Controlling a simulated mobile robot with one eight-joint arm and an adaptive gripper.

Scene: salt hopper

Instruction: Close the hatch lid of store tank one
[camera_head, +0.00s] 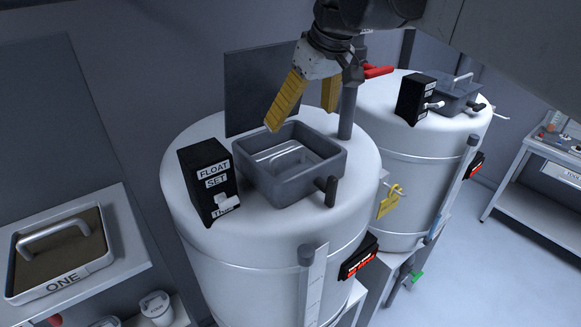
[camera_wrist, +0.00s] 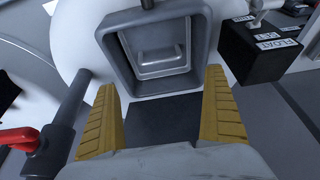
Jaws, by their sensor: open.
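The nearer white tank (camera_head: 330,235) has a square grey hatch opening (camera_head: 330,172) on its top; I see no number on the tank itself. The hatch is open, with a pale metal shape inside. A dark flat panel, seemingly the hatch lid (camera_head: 250,85), stands upright behind the opening. My gripper (camera_head: 299,118) is open and empty, its yellow fingers pointing down above the hatch's back edge, in front of the panel. In the wrist view the hatch (camera_wrist: 125,65) lies beyond the fingertips and the dark panel (camera_wrist: 165,120) shows between the fingers.
A black FLOAT SET box (camera_head: 208,182) stands left of the hatch. A grey post (camera_head: 348,112) and red handle (camera_head: 377,71) are to its right. A second tank (camera_head: 410,150) with a shut hatch is behind. A handled tray marked ONE (camera_head: 62,282) lies at left.

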